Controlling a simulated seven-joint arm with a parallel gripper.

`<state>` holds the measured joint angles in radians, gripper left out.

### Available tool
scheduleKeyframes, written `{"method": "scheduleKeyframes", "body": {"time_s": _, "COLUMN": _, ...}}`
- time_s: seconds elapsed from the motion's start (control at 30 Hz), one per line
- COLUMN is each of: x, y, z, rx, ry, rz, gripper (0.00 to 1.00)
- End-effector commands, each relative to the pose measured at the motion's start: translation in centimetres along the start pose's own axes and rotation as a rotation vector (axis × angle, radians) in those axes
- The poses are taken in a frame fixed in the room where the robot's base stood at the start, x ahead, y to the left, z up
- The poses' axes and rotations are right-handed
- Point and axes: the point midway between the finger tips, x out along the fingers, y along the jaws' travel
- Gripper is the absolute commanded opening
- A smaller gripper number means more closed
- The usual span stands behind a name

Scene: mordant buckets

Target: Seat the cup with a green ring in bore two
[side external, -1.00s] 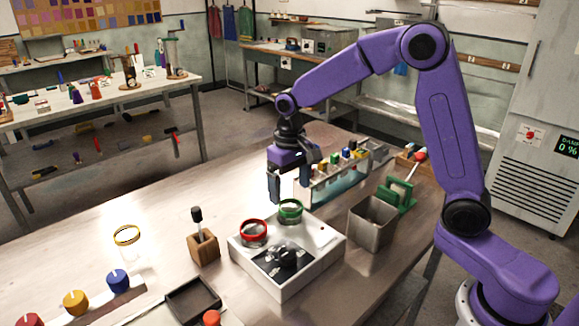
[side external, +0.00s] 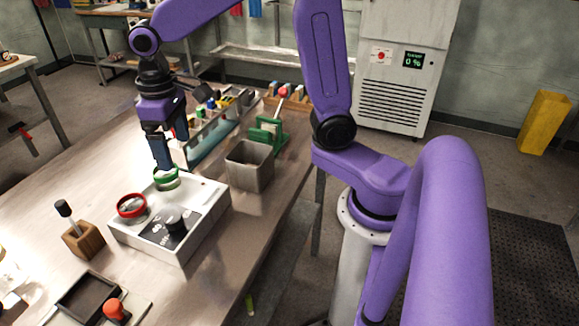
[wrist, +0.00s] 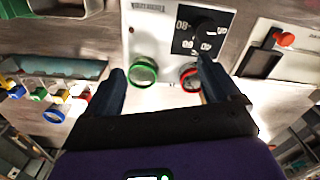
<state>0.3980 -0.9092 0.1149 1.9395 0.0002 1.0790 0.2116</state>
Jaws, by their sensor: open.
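The clear cup with a green ring (side external: 166,178) stands at the far corner of a white box (side external: 195,215). It also shows in the wrist view (wrist: 143,72), between my fingers and nearer the left one. A red-ringed cup (side external: 131,206) stands at the box's left corner; in the wrist view it (wrist: 190,77) is partly behind my right finger. My gripper (side external: 170,152) is open and empty, close above and behind the green-ringed cup; I cannot tell whether a finger touches it. No bore numbers are readable, so I cannot tell which bore is two.
A black dial (side external: 174,222) rises from the box top. A grey metal bin (side external: 249,165) and green stand (side external: 266,135) are to the right. A rack with coloured pieces (side external: 210,125) is behind. A wooden block with a black-handled tool (side external: 83,240) and a black tray (side external: 88,298) stand left.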

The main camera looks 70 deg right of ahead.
Motion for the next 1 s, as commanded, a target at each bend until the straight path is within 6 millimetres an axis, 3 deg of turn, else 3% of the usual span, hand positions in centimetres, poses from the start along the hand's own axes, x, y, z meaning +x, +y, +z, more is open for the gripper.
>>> {"method": "scheduleKeyframes", "body": {"time_s": 0.3, "x": 0.8, "y": -2.8, "z": 9.9, "rx": -0.340, "ry": 0.009, "rz": -0.005, "gripper": 0.89}}
{"method": "scheduleKeyframes", "body": {"time_s": 0.6, "x": 2.3, "y": -2.9, "z": 19.2, "rx": -0.645, "ry": 0.017, "rz": -0.012, "gripper": 0.89}}
{"method": "scheduleKeyframes", "body": {"time_s": 0.8, "x": 3.1, "y": -2.4, "z": 22.8, "rx": -0.769, "ry": 0.019, "rz": -0.014, "gripper": 0.89}}
{"method": "scheduleKeyframes", "body": {"time_s": 1.0, "x": 3.4, "y": -2.3, "z": 23.6, "rx": -0.801, "ry": 0.020, "rz": -0.015, "gripper": 0.89}}
